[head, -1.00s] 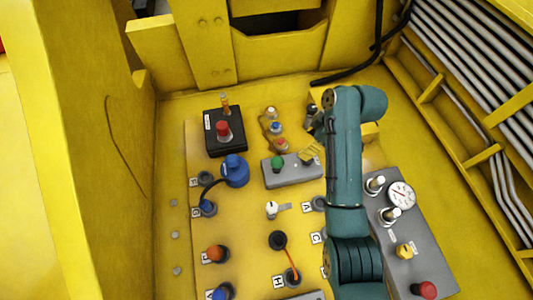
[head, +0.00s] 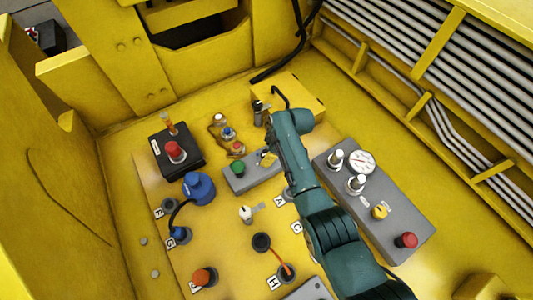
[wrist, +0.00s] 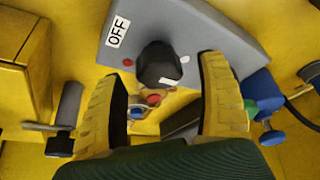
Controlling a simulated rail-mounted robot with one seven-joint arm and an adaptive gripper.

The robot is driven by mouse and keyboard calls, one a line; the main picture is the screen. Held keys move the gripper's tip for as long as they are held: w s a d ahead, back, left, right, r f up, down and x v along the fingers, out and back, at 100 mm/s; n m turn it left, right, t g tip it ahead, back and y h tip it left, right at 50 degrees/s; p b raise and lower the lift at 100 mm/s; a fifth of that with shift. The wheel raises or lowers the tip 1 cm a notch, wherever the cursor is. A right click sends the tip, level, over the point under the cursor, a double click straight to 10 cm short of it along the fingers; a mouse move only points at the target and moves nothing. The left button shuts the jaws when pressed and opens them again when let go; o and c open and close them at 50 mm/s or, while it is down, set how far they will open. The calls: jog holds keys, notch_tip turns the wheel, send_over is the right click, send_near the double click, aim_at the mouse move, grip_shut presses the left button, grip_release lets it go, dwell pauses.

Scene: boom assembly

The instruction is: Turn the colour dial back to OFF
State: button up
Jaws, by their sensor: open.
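The colour dial (wrist: 158,65) is a black knob on a grey box (wrist: 205,28), with a white mark on its lower edge. A white OFF label (wrist: 117,31) and a red dot (wrist: 127,62) sit left of it in the wrist view. My gripper (wrist: 163,68) is open, its yellow fingers to either side of the dial, with gaps visible between them and the knob. In the head view my gripper (head: 268,158) is over the right end of the grey box (head: 262,180), by the green button (head: 237,168), and the dial is hidden.
A blue plug (head: 199,188) and a black box with a red button (head: 176,150) stand to the left. Red and blue knobs (wrist: 145,105) are behind. A grey panel with a gauge (head: 362,161) is to the right. A yellow box (head: 290,97) stands at the back.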

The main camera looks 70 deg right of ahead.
jog(key=shift+w+f, duration=0.25)
jog(key=shift+f, duration=0.2)
jog(key=shift+a, duration=0.1)
jog(key=c, duration=1.2)
